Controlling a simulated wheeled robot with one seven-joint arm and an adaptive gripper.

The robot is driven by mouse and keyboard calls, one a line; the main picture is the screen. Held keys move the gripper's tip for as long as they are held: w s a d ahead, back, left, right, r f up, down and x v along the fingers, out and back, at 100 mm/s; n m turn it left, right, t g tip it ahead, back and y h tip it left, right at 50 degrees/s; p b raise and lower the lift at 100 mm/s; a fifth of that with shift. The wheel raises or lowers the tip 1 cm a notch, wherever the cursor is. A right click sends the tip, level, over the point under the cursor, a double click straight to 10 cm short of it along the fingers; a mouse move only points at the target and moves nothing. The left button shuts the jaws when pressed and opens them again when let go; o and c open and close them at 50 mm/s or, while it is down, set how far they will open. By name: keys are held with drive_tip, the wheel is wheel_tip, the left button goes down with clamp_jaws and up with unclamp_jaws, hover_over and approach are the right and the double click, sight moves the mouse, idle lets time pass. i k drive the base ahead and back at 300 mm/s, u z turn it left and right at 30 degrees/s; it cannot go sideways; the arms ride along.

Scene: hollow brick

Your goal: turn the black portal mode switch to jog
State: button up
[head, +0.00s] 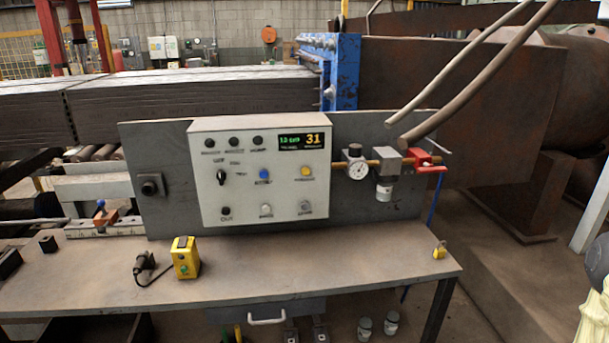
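The control box (250,195) is light grey and stands upright against a dark backboard on the bench. A black switch knob (222,177) sits at the left of its middle row and looks like the mode switch. Small labels lie above and to the right of the knob, too small to read surely. The knob seems roughly upright, but its exact setting is unclear. A blue control (264,175) and a yellow one (306,171) are to its right. Nothing covers the knob. My gripper is not in view.
A yellow box (185,258) and a black plug (144,262) lie on the bench (350,272), whose front middle and right are mostly clear.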

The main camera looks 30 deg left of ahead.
sight(221, 175)
drive_tip(key=z, duration=0.9)
drive_tip(key=k, duration=1.45)
drive_tip(key=u, duration=2.05)
drive_tip(key=i, duration=0.5)
